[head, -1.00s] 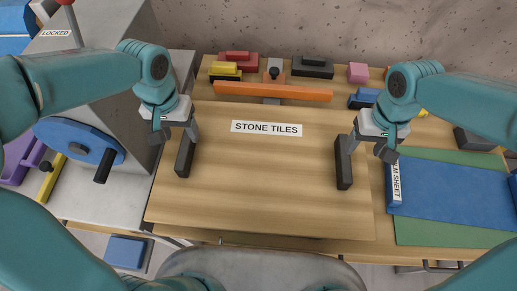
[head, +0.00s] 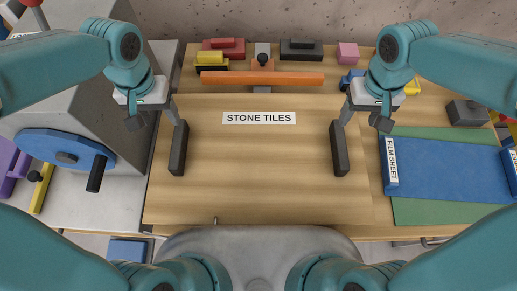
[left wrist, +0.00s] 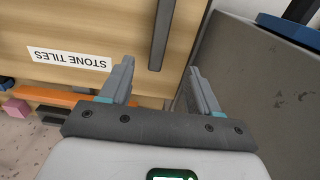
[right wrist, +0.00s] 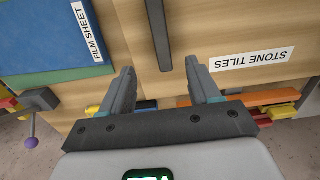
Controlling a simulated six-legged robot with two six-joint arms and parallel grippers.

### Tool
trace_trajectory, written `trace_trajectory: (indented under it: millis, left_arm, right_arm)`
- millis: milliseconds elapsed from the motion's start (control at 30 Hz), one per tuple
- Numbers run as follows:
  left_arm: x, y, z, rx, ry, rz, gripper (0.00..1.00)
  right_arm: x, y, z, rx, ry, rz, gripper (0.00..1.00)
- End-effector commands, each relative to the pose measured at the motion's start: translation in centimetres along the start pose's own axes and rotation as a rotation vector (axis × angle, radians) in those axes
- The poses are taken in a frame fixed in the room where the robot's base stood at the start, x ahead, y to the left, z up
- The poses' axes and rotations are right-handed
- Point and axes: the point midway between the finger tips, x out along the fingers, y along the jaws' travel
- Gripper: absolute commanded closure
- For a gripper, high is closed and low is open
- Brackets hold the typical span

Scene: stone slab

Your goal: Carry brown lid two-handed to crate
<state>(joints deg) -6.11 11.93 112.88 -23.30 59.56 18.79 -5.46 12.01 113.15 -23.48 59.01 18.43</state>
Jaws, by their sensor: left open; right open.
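The brown lid (head: 260,190) is a flat wooden board with a "STONE TILES" label and two dark bar handles. It lies in the middle of the worktop. My left gripper (head: 157,118) is open and empty near the left handle (head: 179,148). In the left wrist view that handle (left wrist: 165,30) lies ahead of the open fingers (left wrist: 160,85), apart from them. My right gripper (head: 363,118) is open and empty near the right handle (head: 339,148). In the right wrist view the handle (right wrist: 158,30) lies ahead of its fingers (right wrist: 161,86). I cannot make out a crate.
An orange bar (head: 262,78) and several coloured blocks lie behind the lid. A blue film sheet (head: 440,168) on a green mat (head: 410,212) lies to the right. A grey cabinet with a blue wheel (head: 65,150) stands to the left.

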Motion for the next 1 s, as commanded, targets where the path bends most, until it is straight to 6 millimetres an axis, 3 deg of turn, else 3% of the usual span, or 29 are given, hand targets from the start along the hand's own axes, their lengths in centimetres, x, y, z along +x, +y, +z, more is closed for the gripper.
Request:
trace_trajectory:
  millis: [167,700,1000]
  left_arm:
    - [1.3,-0.1,-0.1,0.0,-0.004,0.0,0.38]
    - [11.8,-0.2,-0.2,0.0,-0.006,0.001,0.38]
    - [15.7,-0.1,-0.3,0.0,-0.003,0.001,0.38]
  right_arm:
    - [1.3,-0.1,-0.1,-0.001,-0.004,0.0,0.38]
    - [11.8,-0.2,-0.2,-0.001,-0.006,0.0,0.38]
    - [15.7,-0.2,-0.2,-0.001,-0.004,0.0,0.38]
